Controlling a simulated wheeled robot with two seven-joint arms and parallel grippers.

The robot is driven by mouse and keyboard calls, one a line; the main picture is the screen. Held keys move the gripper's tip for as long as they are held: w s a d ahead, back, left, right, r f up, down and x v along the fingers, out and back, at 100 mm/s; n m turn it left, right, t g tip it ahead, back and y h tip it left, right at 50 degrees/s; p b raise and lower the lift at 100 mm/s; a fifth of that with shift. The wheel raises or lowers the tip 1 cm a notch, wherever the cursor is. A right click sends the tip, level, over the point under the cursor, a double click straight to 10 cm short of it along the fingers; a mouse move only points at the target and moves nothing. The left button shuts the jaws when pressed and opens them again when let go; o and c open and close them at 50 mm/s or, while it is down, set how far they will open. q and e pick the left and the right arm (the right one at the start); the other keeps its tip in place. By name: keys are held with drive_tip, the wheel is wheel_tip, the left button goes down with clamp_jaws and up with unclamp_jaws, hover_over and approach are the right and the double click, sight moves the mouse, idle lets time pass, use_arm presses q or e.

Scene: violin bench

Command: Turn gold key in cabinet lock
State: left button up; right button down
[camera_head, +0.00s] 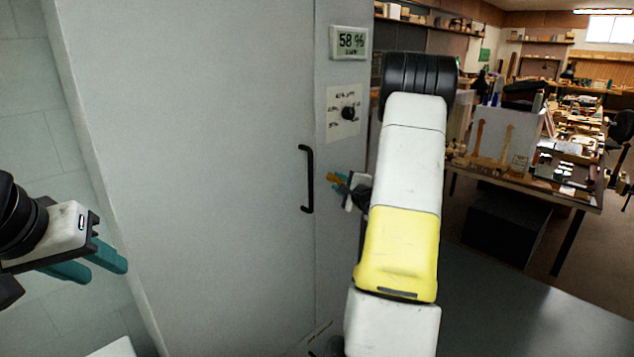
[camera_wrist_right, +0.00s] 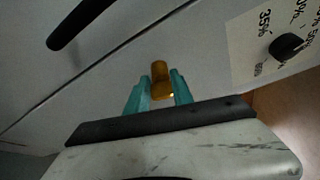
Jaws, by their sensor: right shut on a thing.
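The gold key (camera_wrist_right: 160,75) stands at the grey cabinet's front in the right wrist view, between the teal fingertips of my right gripper (camera_wrist_right: 160,88). The right gripper is shut on it. In the head view the gold key (camera_head: 333,177) is a small spot at the cabinet's right-hand panel, and my right gripper (camera_head: 342,182) is partly hidden behind my own arm. The lock itself is hidden behind the key and fingers. My left gripper (camera_head: 97,264) is at the far left, away from the cabinet (camera_head: 200,150), with its two teal fingers apart and empty.
A black door handle (camera_head: 308,179) is left of the key; it also shows in the wrist view (camera_wrist_right: 88,20). Above the key are a dial (camera_head: 347,113) and a display reading 58 % (camera_head: 350,42). A cluttered workbench (camera_head: 570,185) stands at the right.

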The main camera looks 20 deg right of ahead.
idle(0.3)
drive_tip(key=shift+f+n+t, duration=0.25)
drive_tip(key=shift+n+t, duration=0.15)
drive_tip(key=shift+n, duration=0.5)
drive_tip(key=shift+n+t, duration=0.3)
drive_tip(key=shift+n, duration=0.3)
drive_tip(key=c, duration=1)
unclamp_jaws()
drive_tip(key=shift+s, duration=0.1)
